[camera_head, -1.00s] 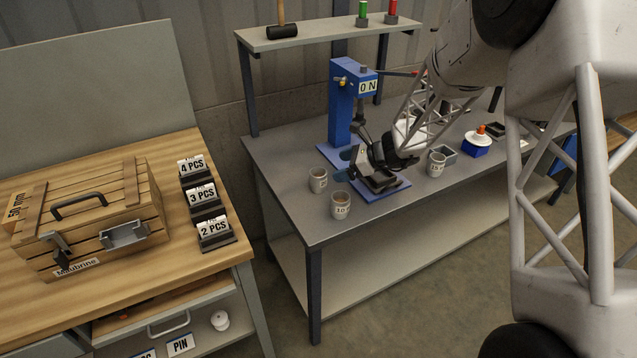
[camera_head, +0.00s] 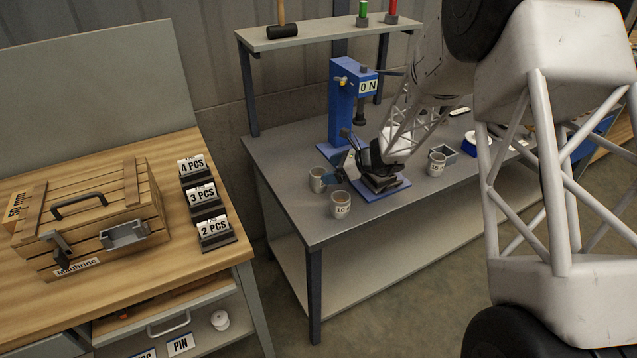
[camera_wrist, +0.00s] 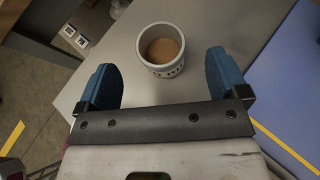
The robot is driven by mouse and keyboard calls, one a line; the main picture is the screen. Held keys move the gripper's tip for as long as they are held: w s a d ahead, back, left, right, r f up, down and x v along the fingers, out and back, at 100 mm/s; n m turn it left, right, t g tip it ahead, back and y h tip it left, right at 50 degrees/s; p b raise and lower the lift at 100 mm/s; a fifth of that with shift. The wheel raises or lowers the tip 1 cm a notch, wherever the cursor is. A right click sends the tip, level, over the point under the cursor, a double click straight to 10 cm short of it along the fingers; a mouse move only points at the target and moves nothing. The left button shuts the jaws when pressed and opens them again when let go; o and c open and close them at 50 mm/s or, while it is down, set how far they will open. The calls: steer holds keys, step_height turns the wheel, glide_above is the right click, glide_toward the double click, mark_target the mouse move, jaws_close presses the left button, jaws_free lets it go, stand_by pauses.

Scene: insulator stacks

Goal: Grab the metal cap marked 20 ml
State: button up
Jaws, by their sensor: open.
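Three small grey cup-like caps stand on the grey metal bench in the head view. The back left cap (camera_head: 317,180) is beside my gripper (camera_head: 338,160), its marking unreadable there. The front left cap (camera_head: 341,205) seems marked 10, and the right cap (camera_head: 436,165) seems marked 15. In the wrist view, one upright cap (camera_wrist: 162,50) with a brownish inside and dark, unreadable marks lies ahead, roughly between the two blue fingers. My gripper (camera_wrist: 160,75) is open and empty, the fingers spread wider than the cap. I cannot read 20 ml on any cap.
A blue press (camera_head: 342,105) marked ON stands behind my gripper, with its blue base plate (camera_head: 392,191) beneath my wrist. A shelf (camera_head: 330,32) overhangs the bench's back. The bench (camera_head: 300,222) is bare at its front left corner. A wooden crate (camera_head: 90,215) sits on the left table.

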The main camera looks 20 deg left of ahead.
mark_target(319, 172)
steer(key=shift+a+f, duration=0.1)
steer(key=shift+a, duration=0.1)
steer(key=shift+x, duration=2.5)
steer(key=c, duration=1.2)
steer(key=shift+r, duration=0.25)
step_height(319, 172, up, 18)
steer(key=shift+f, duration=0.15)
